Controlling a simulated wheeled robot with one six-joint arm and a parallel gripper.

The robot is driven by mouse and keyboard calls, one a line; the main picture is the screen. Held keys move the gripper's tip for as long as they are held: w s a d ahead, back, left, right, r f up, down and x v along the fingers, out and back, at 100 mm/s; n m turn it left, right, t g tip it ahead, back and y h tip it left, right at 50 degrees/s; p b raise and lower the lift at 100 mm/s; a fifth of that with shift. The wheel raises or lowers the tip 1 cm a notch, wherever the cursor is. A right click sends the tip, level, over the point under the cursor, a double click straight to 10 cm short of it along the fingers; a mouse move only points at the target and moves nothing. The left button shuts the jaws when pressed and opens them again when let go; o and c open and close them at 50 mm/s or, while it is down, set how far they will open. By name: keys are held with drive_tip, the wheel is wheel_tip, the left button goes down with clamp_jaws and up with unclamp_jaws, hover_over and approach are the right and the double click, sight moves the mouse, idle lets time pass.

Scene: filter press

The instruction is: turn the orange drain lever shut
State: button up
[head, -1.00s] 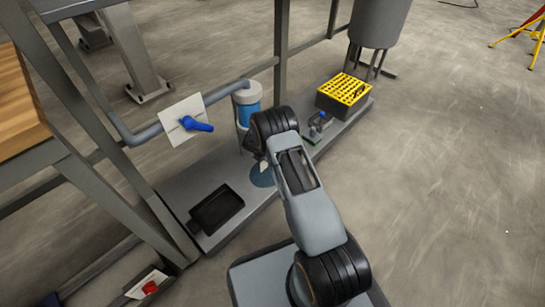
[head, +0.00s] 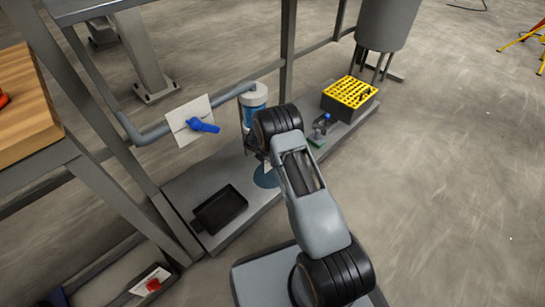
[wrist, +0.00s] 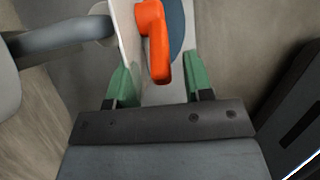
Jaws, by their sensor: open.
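The orange lever (wrist: 157,42) shows in the wrist view, an L-shaped handle beside the edge of a pale plate (wrist: 130,38). Its long arm points down toward my gripper (wrist: 158,72). My gripper is open, with one green finger on each side of the lever's free end. I cannot tell whether either finger touches it. The left finger is close to the plate. In the head view my arm hides the orange lever and most of the gripper.
A blue lever (head: 203,125) on a white plate (head: 190,118) sits on a grey pipe. A blue-and-white canister (head: 254,98), black tray (head: 220,208) and yellow-topped crate (head: 350,93) stand nearby. Open floor (head: 450,190) lies right.

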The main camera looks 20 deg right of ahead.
drive_tip(key=p+v, duration=0.4)
drive_tip(key=v, duration=0.7)
drive_tip(key=shift+s+a+r, duration=0.1)
